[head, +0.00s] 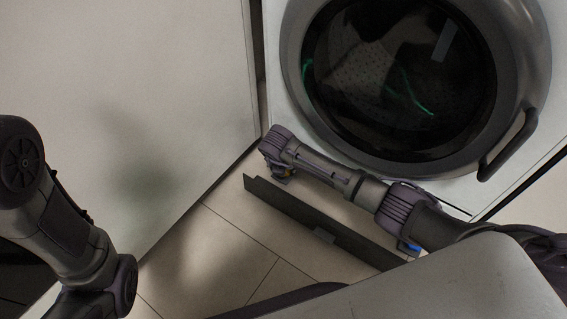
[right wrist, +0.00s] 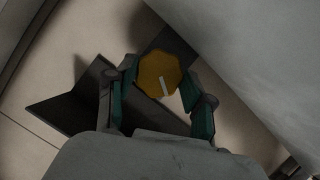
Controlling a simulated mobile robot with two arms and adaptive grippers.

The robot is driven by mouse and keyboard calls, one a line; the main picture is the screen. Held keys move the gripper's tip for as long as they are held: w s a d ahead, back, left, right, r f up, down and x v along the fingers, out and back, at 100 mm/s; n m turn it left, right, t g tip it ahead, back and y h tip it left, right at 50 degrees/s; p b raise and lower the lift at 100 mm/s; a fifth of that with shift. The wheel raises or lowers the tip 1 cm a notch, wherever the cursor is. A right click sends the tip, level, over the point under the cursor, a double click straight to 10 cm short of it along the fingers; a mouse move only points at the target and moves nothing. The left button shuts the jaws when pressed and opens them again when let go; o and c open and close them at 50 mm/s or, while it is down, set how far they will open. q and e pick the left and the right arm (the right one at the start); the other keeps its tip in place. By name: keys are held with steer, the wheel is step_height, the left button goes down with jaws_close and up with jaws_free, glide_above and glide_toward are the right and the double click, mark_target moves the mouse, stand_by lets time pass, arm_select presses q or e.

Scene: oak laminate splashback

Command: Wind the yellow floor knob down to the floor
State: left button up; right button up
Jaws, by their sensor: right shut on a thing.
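The yellow knob (right wrist: 154,66) is a many-sided disc with a pale mark on its face. It shows in the right wrist view, near the floor under the appliance. My right gripper (right wrist: 159,82) has one finger on each side of the knob and is shut on it. In the head view my right arm reaches in from the right, and its gripper (head: 283,172) is low by the machine's bottom left corner. The knob cannot be made out clearly there. My left arm shows at the left edge of the head view; its gripper is out of view.
A washing machine (head: 277,60) with a round dark door stands behind my right arm. A pale cabinet panel (head: 130,90) stands to its left. A long dark strip (head: 310,222) lies on the tiled floor in front of the machine. Floor tiles (head: 215,255) left of the strip are clear.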

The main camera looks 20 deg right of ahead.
steer(key=m, duration=0.2)
steer(key=m+g+h, duration=0.1)
steer(key=m, duration=0.2)
steer(key=shift+w+a+r+m+h+p, duration=0.1)
steer(key=shift+w+a+m+h+p, duration=0.05)
steer(key=shift+a+m+h+p, duration=0.2)
steer(key=m+g, duration=0.1)
steer(key=m, duration=0.1)
steer(key=m+g, duration=0.1)
steer(key=m, duration=0.1)
steer(key=shift+w+d+h, duration=0.1)
steer(key=shift+w+h, duration=0.05)
steer(key=shift+h, duration=0.1)
steer(key=shift+w+m+g+b, duration=0.1)
steer(key=shift+m+g+b, duration=0.5)
steer(key=shift+m, duration=0.85)
steer(key=shift+r, duration=0.1)
steer(key=o, duration=0.9)
steer(key=shift+r, duration=0.1)
steer(key=v, duration=0.7)
steer(key=shift+r, duration=0.1)
